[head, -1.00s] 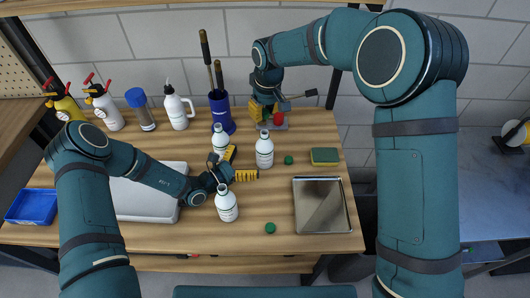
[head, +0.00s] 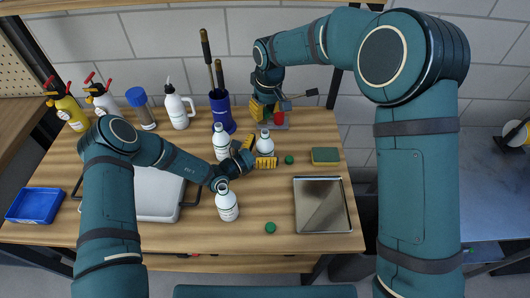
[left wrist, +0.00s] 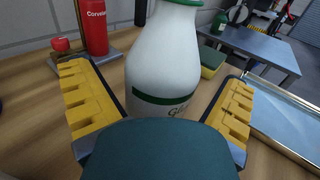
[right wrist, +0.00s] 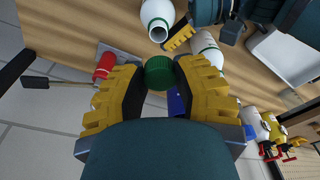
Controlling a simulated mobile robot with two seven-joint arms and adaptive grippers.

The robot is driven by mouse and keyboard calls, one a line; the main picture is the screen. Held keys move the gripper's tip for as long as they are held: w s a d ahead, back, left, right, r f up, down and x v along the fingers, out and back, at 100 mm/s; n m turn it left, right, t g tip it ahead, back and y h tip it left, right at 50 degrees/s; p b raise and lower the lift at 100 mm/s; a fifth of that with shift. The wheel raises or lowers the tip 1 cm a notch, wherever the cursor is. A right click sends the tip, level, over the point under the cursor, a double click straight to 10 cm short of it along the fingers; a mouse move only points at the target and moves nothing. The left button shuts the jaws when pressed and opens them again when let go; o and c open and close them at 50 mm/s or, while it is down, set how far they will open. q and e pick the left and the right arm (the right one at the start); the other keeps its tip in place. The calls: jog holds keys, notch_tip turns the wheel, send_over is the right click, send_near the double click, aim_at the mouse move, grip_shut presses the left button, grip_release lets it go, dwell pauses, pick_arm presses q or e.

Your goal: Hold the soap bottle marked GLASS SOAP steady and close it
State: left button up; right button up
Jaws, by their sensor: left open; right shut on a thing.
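A white bottle (head: 264,147) with a green band stands upright at the back middle of the table. In the left wrist view this bottle (left wrist: 163,65) shows a label of which only a first "G" is readable. My left gripper (head: 254,154) is open with its yellow fingers on either side of the bottle, gaps showing. My right gripper (head: 264,108) is behind and above the bottle. In the right wrist view it is shut on a green cap (right wrist: 160,72). The bottle's open mouth (right wrist: 158,32) shows below the cap. The full label is hidden.
Two more white bottles stand nearby, one at the left (head: 221,143) and one in front (head: 227,205). Two loose green caps (head: 289,160) (head: 270,228) lie on the table. A sponge (head: 325,156), a metal tray (head: 322,205) and a blue tool holder (head: 222,114) are around.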

aim_at(265, 132)
pick_arm(q)
jog(key=c, duration=1.4)
pick_arm(e)
jog(key=shift+f, duration=2.45)
jog(key=shift+f, duration=0.9)
jog(key=shift+f, duration=0.5)
